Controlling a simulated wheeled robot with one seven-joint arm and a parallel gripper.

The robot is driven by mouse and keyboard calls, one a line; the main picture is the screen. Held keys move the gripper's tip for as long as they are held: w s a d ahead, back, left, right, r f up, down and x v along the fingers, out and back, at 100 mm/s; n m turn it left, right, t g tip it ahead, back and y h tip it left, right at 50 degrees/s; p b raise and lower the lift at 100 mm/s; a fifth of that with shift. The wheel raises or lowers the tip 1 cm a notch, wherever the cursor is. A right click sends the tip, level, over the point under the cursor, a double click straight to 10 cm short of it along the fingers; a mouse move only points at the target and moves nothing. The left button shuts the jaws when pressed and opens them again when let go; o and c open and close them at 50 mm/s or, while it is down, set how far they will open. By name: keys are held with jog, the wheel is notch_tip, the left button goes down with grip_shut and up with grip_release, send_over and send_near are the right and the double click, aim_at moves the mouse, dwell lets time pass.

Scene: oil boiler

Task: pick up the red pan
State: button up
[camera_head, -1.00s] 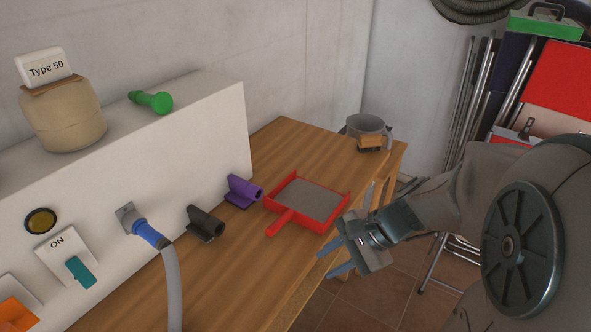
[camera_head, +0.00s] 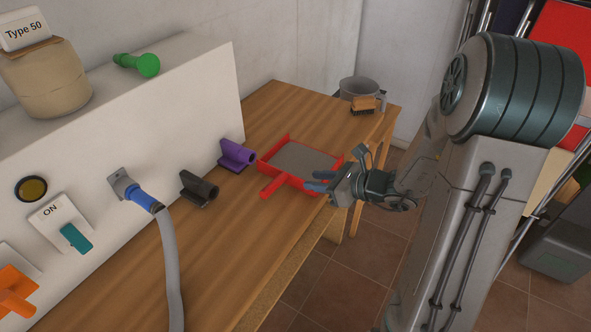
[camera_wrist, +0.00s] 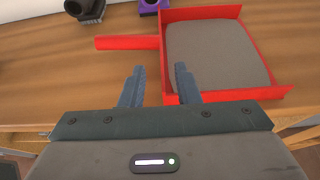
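The red pan (camera_head: 273,187) lies flat on the wooden table, with a grey inner floor and a short red handle pointing to the lower left in the head view. In the wrist view the red pan (camera_wrist: 166,60) is just ahead, its handle reaching left. My gripper (camera_head: 312,181) is at the pan's near right side, over the table edge.
A purple holder (camera_head: 236,154) and a black holder (camera_head: 198,189) stand beside the white panel (camera_head: 130,150). A grey hose (camera_head: 172,260) hangs at the front left. A metal pot (camera_head: 358,88) and a brush (camera_head: 366,105) stand at the table's far end. The table (camera_head: 235,245) is bare in front of the handle.

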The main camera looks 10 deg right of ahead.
aim_at(293, 176)
jog(key=shift+r+p+x, duration=0.15)
jog(key=shift+p+x, duration=0.05)
jog(key=shift+x, duration=1.3)
jog(key=shift+r+p+x, duration=0.1)
jog(key=shift+p+x, duration=0.1)
jog(key=shift+x, duration=1.25)
jog(key=shift+w, duration=0.15)
grip_shut()
